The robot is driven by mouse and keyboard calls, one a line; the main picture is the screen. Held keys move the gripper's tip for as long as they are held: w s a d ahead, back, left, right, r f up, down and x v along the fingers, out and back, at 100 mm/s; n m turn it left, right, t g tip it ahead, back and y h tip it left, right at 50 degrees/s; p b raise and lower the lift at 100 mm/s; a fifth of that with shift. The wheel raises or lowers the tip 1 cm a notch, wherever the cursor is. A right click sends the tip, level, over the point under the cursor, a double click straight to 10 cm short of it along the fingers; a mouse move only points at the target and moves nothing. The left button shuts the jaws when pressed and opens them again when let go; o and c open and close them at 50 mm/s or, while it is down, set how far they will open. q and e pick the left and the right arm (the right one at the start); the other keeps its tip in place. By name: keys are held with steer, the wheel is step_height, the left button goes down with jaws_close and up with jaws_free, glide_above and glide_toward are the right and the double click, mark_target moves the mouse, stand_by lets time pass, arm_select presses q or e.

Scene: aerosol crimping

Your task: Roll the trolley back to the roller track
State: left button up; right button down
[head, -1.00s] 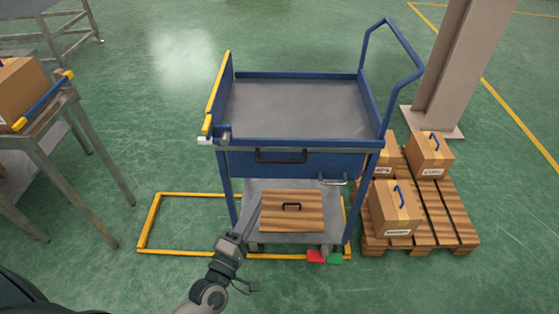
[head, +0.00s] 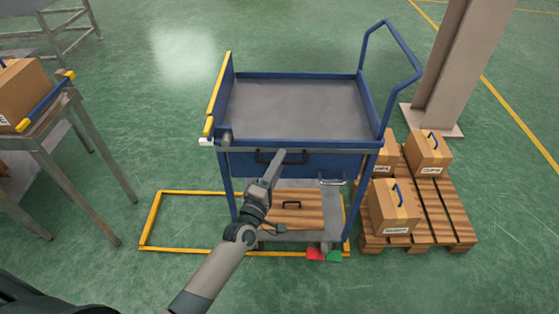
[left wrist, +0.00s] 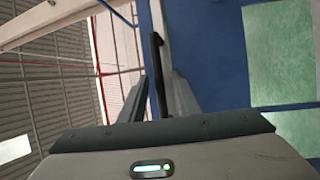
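The blue trolley (head: 295,108) stands in the middle of the head view, its grey top tray empty. A black handle (head: 262,157) is on its front panel, and the handle also shows in the left wrist view (left wrist: 157,70). My right gripper is not in view.
A yellow floor frame (head: 150,222) extends left from under the trolley. A red pedal (head: 315,254) and a green pedal (head: 334,256) are at its base. A pallet (head: 455,222) with boxes and a pillar (head: 447,70) stand at right.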

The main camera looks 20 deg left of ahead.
arm_select(q)
steer(key=shift+w, duration=0.3)
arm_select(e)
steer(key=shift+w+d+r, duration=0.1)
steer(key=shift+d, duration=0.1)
arm_select(q)
jaws_close()
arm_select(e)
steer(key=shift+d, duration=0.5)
